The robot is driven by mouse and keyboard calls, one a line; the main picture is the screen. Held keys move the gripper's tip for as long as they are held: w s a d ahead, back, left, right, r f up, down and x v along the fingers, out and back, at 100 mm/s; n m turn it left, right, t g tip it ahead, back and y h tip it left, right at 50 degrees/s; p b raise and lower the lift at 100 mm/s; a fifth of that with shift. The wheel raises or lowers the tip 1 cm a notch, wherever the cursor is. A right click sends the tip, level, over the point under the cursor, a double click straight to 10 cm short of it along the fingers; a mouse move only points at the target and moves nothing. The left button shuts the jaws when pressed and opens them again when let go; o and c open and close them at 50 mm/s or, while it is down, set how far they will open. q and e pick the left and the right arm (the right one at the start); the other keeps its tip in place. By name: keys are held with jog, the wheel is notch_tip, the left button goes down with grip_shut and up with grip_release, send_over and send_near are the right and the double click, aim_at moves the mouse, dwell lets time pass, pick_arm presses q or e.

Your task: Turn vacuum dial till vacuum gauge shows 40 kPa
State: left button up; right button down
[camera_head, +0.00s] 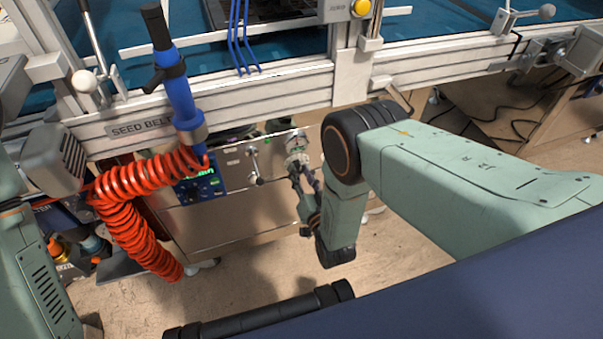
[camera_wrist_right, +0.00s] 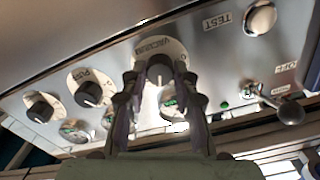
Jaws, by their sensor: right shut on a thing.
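The vacuum dial (camera_wrist_right: 160,71) is a dark knob on the metal control panel, beside a label that reads as vacuum in the right wrist view. My right gripper (camera_wrist_right: 160,82) is shut on this dial, with one finger on each side. In the head view my right gripper (camera_head: 298,168) reaches the panel front, small and partly shaded. A round gauge (camera_wrist_right: 169,103) with some green shows between the fingers, partly hidden; its reading is too small to tell. My left gripper is not in view.
Two other dark knobs (camera_wrist_right: 88,94) and more small gauges (camera_wrist_right: 74,131) sit beside the dial. A TEST button (camera_wrist_right: 260,18) and a ball-ended lever (camera_wrist_right: 290,111) are on the other side. A coiled red hose (camera_head: 135,215) hangs left of the panel (camera_head: 225,235).

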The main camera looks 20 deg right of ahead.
jog(key=c, duration=1)
grip_release()
jog(key=shift+s, duration=0.1)
jog(key=s, duration=1.1)
jog(key=shift+s+d, duration=0.25)
jog(key=shift+s, duration=0.15)
